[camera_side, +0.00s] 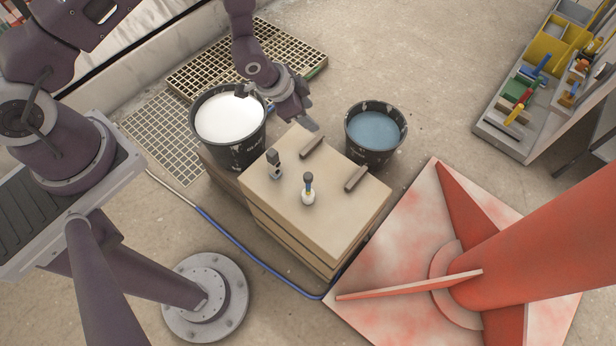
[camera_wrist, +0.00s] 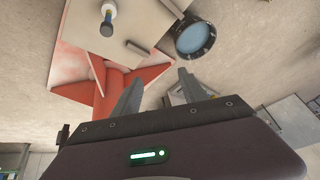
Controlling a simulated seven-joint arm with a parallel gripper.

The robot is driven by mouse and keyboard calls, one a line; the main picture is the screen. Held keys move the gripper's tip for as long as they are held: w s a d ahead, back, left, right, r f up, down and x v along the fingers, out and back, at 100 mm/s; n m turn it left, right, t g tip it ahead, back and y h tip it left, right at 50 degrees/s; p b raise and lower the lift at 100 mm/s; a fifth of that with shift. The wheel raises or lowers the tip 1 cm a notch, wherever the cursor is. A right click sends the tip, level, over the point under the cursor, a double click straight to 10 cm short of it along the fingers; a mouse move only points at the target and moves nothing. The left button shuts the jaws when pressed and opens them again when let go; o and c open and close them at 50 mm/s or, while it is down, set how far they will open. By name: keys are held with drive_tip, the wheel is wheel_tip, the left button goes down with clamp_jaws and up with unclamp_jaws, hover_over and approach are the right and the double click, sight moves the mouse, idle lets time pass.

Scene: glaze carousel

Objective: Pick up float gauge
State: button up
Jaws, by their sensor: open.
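My gripper (camera_side: 308,124) is over the back edge of the stand, behind the float gauge. In the wrist view my gripper (camera_wrist: 158,88) has its two fingers spread with nothing between them.
A dark-handled grey tool (camera_side: 275,165) stands left of the gauge. A red column base (camera_side: 400,285) is at right.

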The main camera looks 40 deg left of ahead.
drive_tip(key=m+g+h, duration=0.1)
drive_tip(key=h, duration=0.1)
approach(308, 179)
drive_tip(key=x, duration=0.3)
drive_tip(key=a+x, duration=0.1)
drive_tip(key=x, duration=0.1)
drive_tip(key=shift+w+d+f, duration=0.1)
drive_tip(key=shift+f, duration=0.05)
drive_tip(key=x, duration=0.6)
drive_tip(key=shift+f, duration=0.35)
clamp_jaws()
